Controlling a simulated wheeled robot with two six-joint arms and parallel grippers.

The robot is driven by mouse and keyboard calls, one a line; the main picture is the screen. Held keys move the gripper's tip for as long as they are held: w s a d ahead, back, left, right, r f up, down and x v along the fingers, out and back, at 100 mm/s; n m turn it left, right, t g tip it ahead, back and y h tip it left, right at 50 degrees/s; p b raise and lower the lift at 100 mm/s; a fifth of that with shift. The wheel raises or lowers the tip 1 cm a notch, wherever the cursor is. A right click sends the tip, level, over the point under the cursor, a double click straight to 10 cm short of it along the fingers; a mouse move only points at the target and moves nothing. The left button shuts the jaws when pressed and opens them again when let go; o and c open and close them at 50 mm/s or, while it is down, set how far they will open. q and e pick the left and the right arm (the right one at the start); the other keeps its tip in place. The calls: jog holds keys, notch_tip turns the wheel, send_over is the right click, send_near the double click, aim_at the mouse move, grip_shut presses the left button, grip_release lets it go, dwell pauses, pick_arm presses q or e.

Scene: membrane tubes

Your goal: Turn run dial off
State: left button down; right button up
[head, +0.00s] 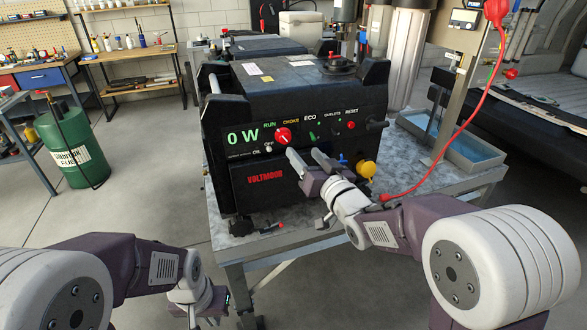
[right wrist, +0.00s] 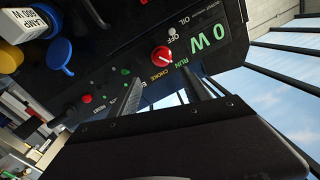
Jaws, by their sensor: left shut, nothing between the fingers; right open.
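The run dial is a round red knob (head: 284,136) with a white mark on the black front panel of the generator (head: 300,95). RUN, CHOKE and OFF labels surround it; I cannot tell surely which one the mark points to. The dial also shows in the right wrist view (right wrist: 162,56). My right gripper (head: 305,156) is open, with its two fingers just in front of and below the dial, apart from it. In the right wrist view the fingers (right wrist: 162,86) are spread and empty. My left gripper (head: 220,303) is shut and empty, low at the left, away from the generator.
The generator stands on a metal table (head: 215,220). A green display (head: 243,136) reads 0 W. A yellow cap (head: 366,169) and a blue knob (head: 343,159) stick out right of my right gripper. A red cable (head: 478,80) hangs at the right. A water tray (head: 460,145) lies behind.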

aim_at(286, 139)
jog(key=p+x, duration=0.1)
jog(key=x, duration=0.3)
jog(key=a+p+x, duration=0.1)
jog(key=x, duration=0.3)
jog(key=shift+w+a+f, duration=0.1)
jog(key=shift+f, duration=0.1)
jog(key=shift+w, duration=0.35)
pick_arm(q)
jog(key=shift+a+r, duration=0.2)
jog(key=shift+r, duration=0.4)
pick_arm(e)
grip_shut()
